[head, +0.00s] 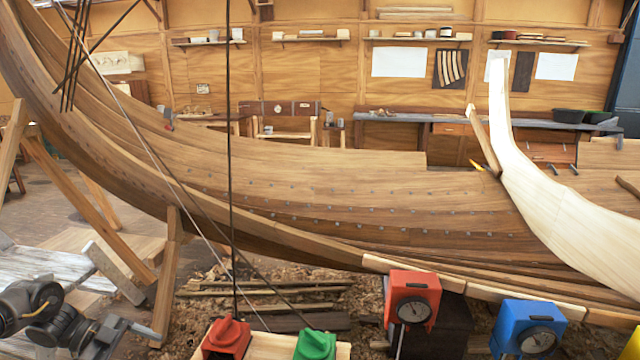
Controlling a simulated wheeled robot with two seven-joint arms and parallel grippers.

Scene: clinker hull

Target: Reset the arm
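My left arm comes in at the lower left, dark grey and black, bent low near a pale plank surface. Its gripper (122,330) is at the bottom edge, left of the red and green knobs, and seems to hold nothing. Its fingers are small and partly cut off, so I cannot tell whether they are open. My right arm and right gripper are not in view.
A wooden clinker hull (330,190) spans the view, propped by timber posts (168,275). Dark lines hang at centre left.

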